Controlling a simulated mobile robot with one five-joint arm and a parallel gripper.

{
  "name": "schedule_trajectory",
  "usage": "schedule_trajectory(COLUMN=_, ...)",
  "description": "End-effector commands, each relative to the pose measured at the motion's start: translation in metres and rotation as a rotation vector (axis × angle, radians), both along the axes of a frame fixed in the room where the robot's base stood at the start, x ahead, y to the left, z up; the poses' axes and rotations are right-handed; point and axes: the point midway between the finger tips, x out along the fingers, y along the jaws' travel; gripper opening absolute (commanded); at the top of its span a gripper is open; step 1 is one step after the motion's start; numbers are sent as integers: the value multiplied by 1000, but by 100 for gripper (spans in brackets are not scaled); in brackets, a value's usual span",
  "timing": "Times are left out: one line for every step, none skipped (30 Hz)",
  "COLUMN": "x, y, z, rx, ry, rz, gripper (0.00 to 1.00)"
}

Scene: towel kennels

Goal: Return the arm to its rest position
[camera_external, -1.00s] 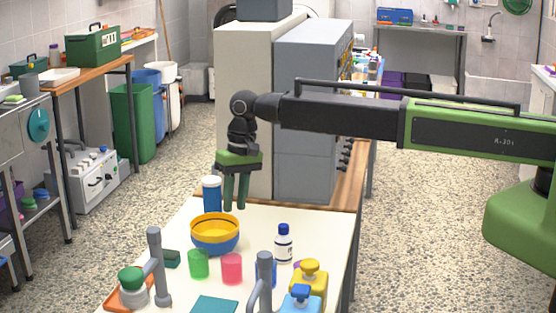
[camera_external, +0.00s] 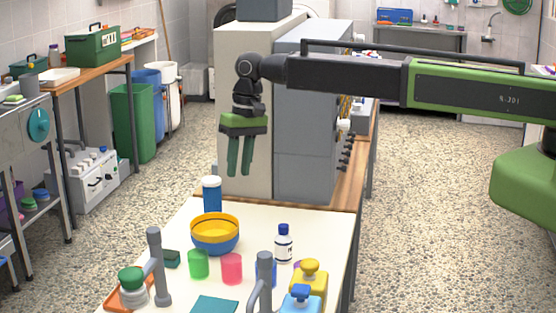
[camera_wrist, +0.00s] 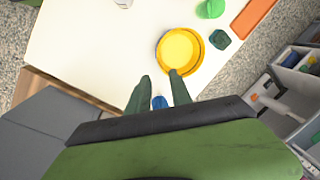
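My gripper (camera_external: 239,174) hangs from the end of my black and green arm, fingers pointing down. It is above the far end of the white table (camera_external: 330,225), in front of the grey cabinets, touching nothing that I can see. Its two green fingers are apart with nothing between them. In the wrist view the fingers (camera_wrist: 160,92) are also apart. A blue bottle with a white lid (camera_external: 212,195) stands on the table below the gripper. A yellow bowl in a blue bowl (camera_external: 215,234) stands in front of it.
Green (camera_external: 198,263) and pink (camera_external: 231,268) cups, a white bottle (camera_external: 284,244) and yellow (camera_external: 310,285) and blue (camera_external: 300,301) dispensers stand on the table. Tall grey cabinets (camera_external: 304,120) stand close behind the gripper. Open floor (camera_external: 430,230) lies to the right.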

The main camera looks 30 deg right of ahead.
Motion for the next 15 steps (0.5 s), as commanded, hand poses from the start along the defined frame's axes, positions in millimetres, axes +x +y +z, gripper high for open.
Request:
schedule_trajectory(x=-5, y=-7, z=-2, rx=30, ry=18, rz=6, gripper=26)
schedule_trajectory(x=-10, y=-11, z=-3, rx=64, ry=35, rz=19, gripper=26)
schedule_trajectory(x=-17, y=-18, z=-2, rx=124, ry=62, rz=36, gripper=26)
schedule_trajectory(x=-23, y=-23, z=-1, rx=177, ry=83, rz=54, gripper=26)
schedule_trajectory(x=-29, y=-28, z=2, rx=235, ry=101, rz=71, gripper=26)
schedule_trajectory(x=-36, y=-33, z=7, rx=314, ry=120, rz=94, gripper=26)
schedule_trajectory(x=-41, y=-36, z=12, rx=371, ry=130, rz=110, gripper=26)
schedule_trajectory(x=-45, y=-40, z=17, rx=427, ry=136, rz=125, gripper=26)
schedule_trajectory(x=-49, y=-43, z=25, rx=495, ry=141, rz=141, gripper=26)
schedule_trajectory(x=-52, y=-46, z=30, rx=543, ry=142, rz=153, gripper=26)
schedule_trajectory(x=-55, y=-49, z=36, rx=590, ry=142, rz=163, gripper=26)
schedule_trajectory(x=-58, y=-53, z=44, rx=648, ry=138, rz=175, gripper=26)
schedule_trajectory(x=-60, y=-56, z=50, rx=689, ry=134, rz=183, gripper=26)
schedule_trajectory(x=-61, y=-59, z=55, rx=729, ry=128, rz=190, gripper=26)
schedule_trajectory(x=-63, y=-62, z=63, rx=779, ry=120, rz=199, gripper=26)
